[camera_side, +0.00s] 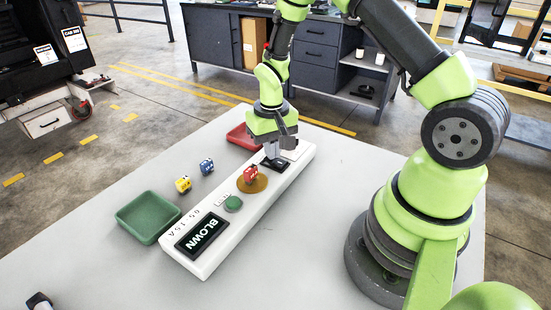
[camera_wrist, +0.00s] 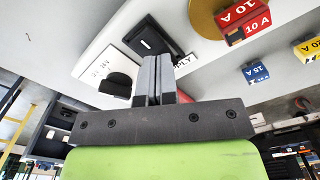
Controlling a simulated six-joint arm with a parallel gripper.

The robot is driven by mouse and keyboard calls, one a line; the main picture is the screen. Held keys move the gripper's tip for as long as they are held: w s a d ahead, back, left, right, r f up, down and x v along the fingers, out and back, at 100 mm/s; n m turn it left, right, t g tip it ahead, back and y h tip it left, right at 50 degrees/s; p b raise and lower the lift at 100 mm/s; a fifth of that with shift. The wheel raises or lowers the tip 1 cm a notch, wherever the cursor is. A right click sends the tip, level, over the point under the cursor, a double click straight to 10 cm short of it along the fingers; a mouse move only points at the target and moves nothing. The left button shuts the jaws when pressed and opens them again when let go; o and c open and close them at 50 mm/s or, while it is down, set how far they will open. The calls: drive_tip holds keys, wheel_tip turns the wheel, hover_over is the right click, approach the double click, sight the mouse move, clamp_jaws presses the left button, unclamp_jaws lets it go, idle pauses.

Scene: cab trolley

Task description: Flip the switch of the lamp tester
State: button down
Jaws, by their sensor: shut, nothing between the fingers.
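The lamp tester (camera_side: 222,222) is a long white box on the table, its dark display reading "BLOWN". Its black switch (camera_side: 274,164) sits in a black plate near the far end; in the wrist view the switch plate (camera_wrist: 147,36) is beside a "SUPPLY" label, partly hidden by my fingers. My gripper (camera_side: 272,154) is shut and empty, pointing down just over the switch. In the wrist view my gripper's fingertips (camera_wrist: 158,60) overlap the plate's near edge; I cannot tell whether they touch it. A red 10 A fuse (camera_side: 250,174) stands on the tester's brass disc (camera_side: 258,184).
A green button (camera_side: 233,203) lies between the disc and the display. A yellow fuse (camera_side: 183,184) and a blue fuse (camera_side: 207,166) stand on the table (camera_side: 330,215). A green tray (camera_side: 147,218) is at left, a red tray (camera_side: 238,137) behind the tester.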

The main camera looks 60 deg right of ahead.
drive_tip(key=shift+f, duration=0.3)
drive_tip(key=shift+r, duration=3.55)
wheel_tip(320, 180, up, 9)
drive_tip(key=s+a+t, duration=0.2)
drive_tip(key=a, duration=0.1)
drive_tip(key=s+a+r+n+t+y, duration=0.1)
drive_tip(key=s+a+r+t, duration=0.1)
drive_tip(key=s+r, duration=0.3)
drive_tip(key=s+a+r+n+t+y, duration=0.1)
drive_tip(key=s+a+r+t, duration=0.2)
drive_tip(key=s, duration=0.6)
wheel_tip(320, 180, up, 2)
drive_tip(key=shift+a+r, duration=0.15)
drive_tip(key=shift+a, duration=0.65)
